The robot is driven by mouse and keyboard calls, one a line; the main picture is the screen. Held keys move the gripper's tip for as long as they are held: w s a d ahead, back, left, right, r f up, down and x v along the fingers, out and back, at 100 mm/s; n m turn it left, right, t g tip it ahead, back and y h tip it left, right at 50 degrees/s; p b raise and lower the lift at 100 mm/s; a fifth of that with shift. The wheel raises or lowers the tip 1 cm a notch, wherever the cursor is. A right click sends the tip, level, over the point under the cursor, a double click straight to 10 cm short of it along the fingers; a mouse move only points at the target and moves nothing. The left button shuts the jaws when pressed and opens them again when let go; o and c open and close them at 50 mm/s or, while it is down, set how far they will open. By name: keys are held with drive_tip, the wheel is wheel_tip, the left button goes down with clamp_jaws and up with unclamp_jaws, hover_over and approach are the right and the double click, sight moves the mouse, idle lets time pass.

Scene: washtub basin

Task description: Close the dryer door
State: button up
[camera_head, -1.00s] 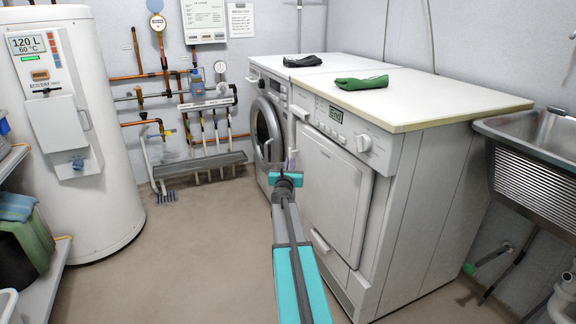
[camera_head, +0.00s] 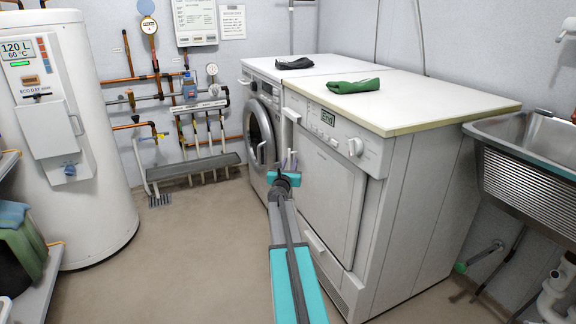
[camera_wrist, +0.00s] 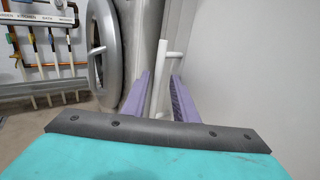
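The dryer is the right-hand white machine, with a lit display. Its door (camera_head: 328,195) is a flat, squarish white panel facing the room. It looks nearly flush with the front, but I cannot tell whether it is fully shut. A white bar handle (camera_wrist: 161,62) stands out from a pale surface in the wrist view. My gripper (camera_head: 289,160) is at the door's left edge. In the wrist view, its purple fingers (camera_wrist: 158,82) are apart, one on each side of the handle in the picture. Gaps show beside the bar, and contact is not clear.
A washing machine with a round door (camera_head: 260,134) stands just left of the dryer. A green cloth (camera_head: 353,86) and a dark cloth (camera_head: 295,63) lie on top. A metal sink (camera_head: 530,150) is at right, a boiler (camera_head: 75,150) at left. The floor between is clear.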

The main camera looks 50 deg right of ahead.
drive_tip(key=shift+s, duration=0.15)
drive_tip(key=p+v, duration=0.2)
drive_tip(key=v, duration=1.1)
drive_tip(key=shift+a, duration=0.3)
idle(0.7)
